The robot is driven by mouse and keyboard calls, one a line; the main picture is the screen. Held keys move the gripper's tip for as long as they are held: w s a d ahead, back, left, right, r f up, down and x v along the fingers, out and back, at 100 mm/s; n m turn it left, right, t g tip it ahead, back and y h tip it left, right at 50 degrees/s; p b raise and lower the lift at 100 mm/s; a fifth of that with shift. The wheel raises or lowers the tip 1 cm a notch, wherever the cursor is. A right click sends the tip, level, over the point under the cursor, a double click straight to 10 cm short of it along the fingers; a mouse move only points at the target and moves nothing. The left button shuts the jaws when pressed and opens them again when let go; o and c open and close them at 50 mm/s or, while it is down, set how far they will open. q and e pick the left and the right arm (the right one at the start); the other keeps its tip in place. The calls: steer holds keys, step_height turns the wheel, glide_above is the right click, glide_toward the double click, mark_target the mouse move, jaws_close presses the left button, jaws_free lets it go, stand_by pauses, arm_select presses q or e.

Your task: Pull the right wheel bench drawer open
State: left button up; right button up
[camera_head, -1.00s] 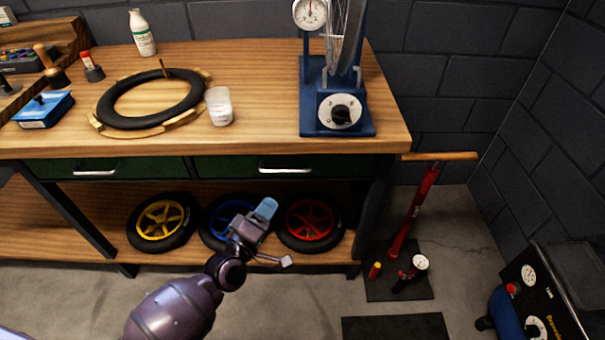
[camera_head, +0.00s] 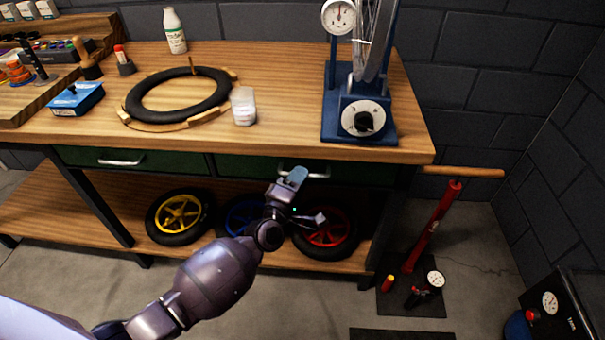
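The right bench drawer (camera_head: 362,173) has a dark green front under the tabletop and looks closed. Its silver handle (camera_head: 318,175) is partly hidden behind a finger of my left gripper. My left gripper (camera_head: 308,198) is open and empty, its two fingers spread apart. The upper, blue-grey fingertip overlaps the handle's left part in the picture; I cannot tell whether they touch. The other fingertip is lower, in front of the red wheel. The left drawer (camera_head: 180,163) with its own handle (camera_head: 121,162) is also closed. My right gripper is not in view.
On the lower shelf stand a yellow wheel (camera_head: 179,215), a partly hidden blue wheel (camera_head: 240,215) and a red wheel (camera_head: 327,230). A blue truing stand (camera_head: 335,125) and white cup (camera_head: 244,106) are on the bench (camera_head: 290,140). A red floor pump (camera_head: 435,222) stands right of it.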

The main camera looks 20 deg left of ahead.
arm_select(q)
steer(key=shift+w+d+r, duration=0.1)
steer(key=shift+w, duration=0.6)
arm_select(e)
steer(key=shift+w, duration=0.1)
arm_select(q)
steer(key=shift+c, duration=0.2)
jaws_close()
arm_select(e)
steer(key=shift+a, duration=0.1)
arm_select(q)
steer(key=shift+s, duration=0.1)
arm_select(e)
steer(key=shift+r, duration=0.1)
